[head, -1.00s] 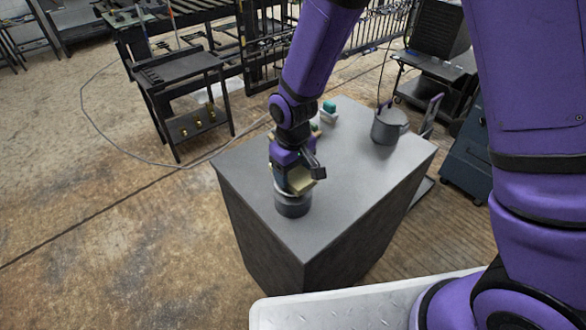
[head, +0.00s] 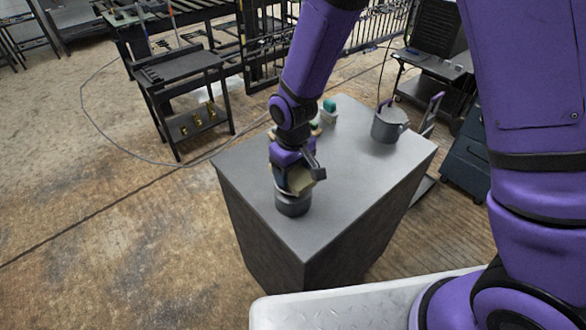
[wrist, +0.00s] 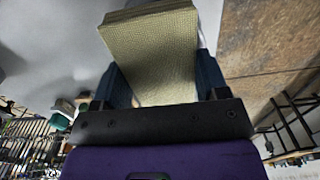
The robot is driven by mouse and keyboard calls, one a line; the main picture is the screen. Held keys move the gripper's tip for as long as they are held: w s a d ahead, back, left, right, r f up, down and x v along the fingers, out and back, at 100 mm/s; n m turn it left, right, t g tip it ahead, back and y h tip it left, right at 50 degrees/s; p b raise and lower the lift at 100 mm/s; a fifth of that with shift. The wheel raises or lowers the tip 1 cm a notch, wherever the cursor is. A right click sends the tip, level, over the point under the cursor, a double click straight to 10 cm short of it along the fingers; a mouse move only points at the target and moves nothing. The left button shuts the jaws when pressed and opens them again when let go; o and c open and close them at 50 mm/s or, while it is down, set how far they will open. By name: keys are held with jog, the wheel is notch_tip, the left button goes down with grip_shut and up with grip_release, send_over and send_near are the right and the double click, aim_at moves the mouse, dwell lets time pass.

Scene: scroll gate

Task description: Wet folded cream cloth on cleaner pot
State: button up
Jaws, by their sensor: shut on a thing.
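My gripper (head: 293,184) is shut on the folded cream cloth (head: 303,181) and holds it at the top of a small round grey pot (head: 292,203) near the front left of the grey bench. In the wrist view the cloth (wrist: 153,50) fills the space between the two fingers (wrist: 163,85). The cloth hides the pot's opening in the head view. I cannot tell whether the cloth touches the pot's contents.
The grey bench top (head: 340,185) is clear to the right of the pot. A larger grey pot with a handle (head: 387,124) stands at the back right. A teal-topped block (head: 329,109) stands at the back. A dark cart (head: 180,90) is on the floor behind.

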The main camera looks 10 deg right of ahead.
aim_at(293, 171)
jog(key=shift+f, duration=0.8)
dwell(0.8)
jog(key=shift+r, duration=0.1)
dwell(0.4)
jog(key=shift+r, duration=3.45)
jog(key=shift+w, duration=0.1)
